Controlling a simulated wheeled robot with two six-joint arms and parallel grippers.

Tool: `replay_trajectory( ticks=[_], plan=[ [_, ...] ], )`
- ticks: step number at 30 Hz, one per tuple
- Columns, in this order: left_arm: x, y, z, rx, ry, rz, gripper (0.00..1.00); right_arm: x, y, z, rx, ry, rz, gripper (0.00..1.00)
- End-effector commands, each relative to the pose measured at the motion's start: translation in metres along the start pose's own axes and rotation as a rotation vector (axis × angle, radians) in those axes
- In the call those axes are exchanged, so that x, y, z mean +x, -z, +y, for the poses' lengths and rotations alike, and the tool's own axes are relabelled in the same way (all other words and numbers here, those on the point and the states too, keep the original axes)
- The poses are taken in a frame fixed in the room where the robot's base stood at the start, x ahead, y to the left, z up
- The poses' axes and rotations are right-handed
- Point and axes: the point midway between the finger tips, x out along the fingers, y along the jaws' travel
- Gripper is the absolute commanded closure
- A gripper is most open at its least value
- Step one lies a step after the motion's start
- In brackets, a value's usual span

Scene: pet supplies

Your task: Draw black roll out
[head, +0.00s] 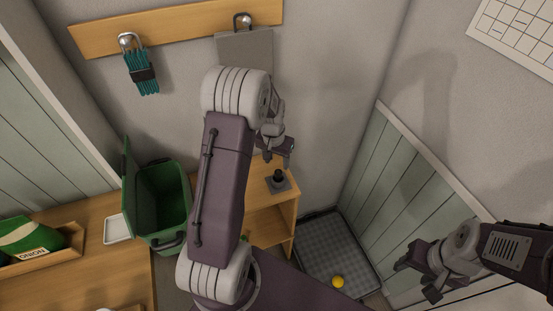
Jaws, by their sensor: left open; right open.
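A short black cylinder, which looks like the black roll (278,174), stands upright in a flat grey base (279,185) on top of the wooden shelf unit (288,207). My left gripper (279,154) is open, above and just behind the roll in the picture. It looks empty and apart from the roll. My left arm crosses the middle of the view and hides part of the shelf unit. My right gripper (417,275) is open and empty at the lower right, in front of the green panelled wall.
A green lidded bin (163,200) stands open left of my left arm. A grey floor tray (335,243) with a yellow ball (338,282) lies right of the shelf. A wooden rail (180,25) with hooks holds teal straps (142,75) and a grey panel (245,48).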

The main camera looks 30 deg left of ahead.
Motion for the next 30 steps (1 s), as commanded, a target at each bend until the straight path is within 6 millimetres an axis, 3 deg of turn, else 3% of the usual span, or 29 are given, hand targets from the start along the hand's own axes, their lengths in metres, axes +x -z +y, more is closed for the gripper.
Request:
replay_trajectory(
  ticks=[12,23,24,29,30],
  plan=[
    [0.073,-0.001,0.001,0.001,-0.001,-0.003,0.48,-0.013,0.001,0.0,0.0,0.0,0.0,0.48],
    [0.085,0.0,0.001,0.001,0.0,0.0,0.48,-0.013,0.001,0.0,0.0,0.0,0.0,0.48],
    [0.085,0.0,0.001,0.001,0.0,0.0,0.51,-0.013,0.001,0.0,0.0,0.0,0.0,0.48],
    [0.085,0.0,0.001,0.001,0.0,0.0,0.95,-0.013,0.001,0.0,0.0,0.0,0.0,0.48],
    [0.085,0.0,0.001,0.001,0.0,0.0,1.0,-0.013,0.001,0.0,0.0,0.0,0.0,0.48]
  ],
)
